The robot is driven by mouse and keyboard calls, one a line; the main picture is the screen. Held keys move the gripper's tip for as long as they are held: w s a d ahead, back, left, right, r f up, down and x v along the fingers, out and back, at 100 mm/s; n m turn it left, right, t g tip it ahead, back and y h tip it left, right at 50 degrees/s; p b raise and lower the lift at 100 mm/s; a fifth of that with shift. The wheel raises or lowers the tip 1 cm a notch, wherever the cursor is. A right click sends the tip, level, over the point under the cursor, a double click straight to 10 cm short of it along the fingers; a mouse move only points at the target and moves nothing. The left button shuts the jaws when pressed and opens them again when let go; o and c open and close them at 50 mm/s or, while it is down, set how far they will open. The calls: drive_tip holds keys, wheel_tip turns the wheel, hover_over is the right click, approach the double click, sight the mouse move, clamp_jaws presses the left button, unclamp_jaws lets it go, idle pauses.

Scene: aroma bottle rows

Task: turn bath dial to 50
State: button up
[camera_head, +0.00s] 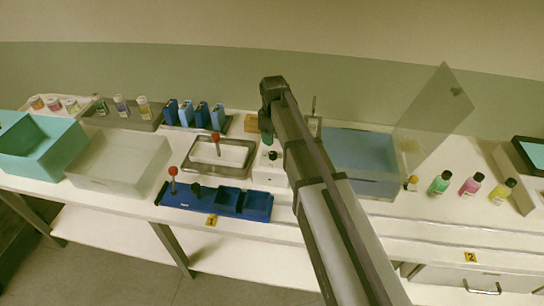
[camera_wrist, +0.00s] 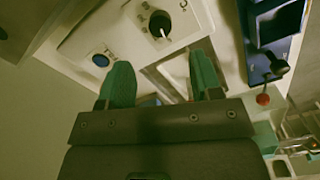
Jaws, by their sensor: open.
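The bath dial is a black round knob (camera_wrist: 160,23) with a pale pointer mark, on a white control panel (camera_wrist: 125,32) in the wrist view. The scale around it is too small to read. A round blue button (camera_wrist: 101,60) sits on the same panel. In the head view the knob (camera_head: 272,155) shows on the panel just left of my arm. The bath (camera_head: 360,155), a blue basin, is partly hidden behind my arm. My gripper (camera_wrist: 162,78) is open and empty, its green fingers apart from the knob. In the head view my gripper (camera_head: 266,136) hangs above the panel.
A blue tray (camera_head: 225,200) with a red-ball lever stands in front, left of the panel. A metal basin (camera_head: 188,172) lies behind it. A clear raised lid (camera_head: 435,110) rises right of the bath. Several bottles (camera_head: 471,185) stand on the right.

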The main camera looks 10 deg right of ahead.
sight(273, 154)
wheel_tip(273, 154, down, 9)
drive_tip(key=b, duration=0.7)
drive_tip(key=shift+r, duration=0.2)
drive_tip(key=c, duration=0.9)
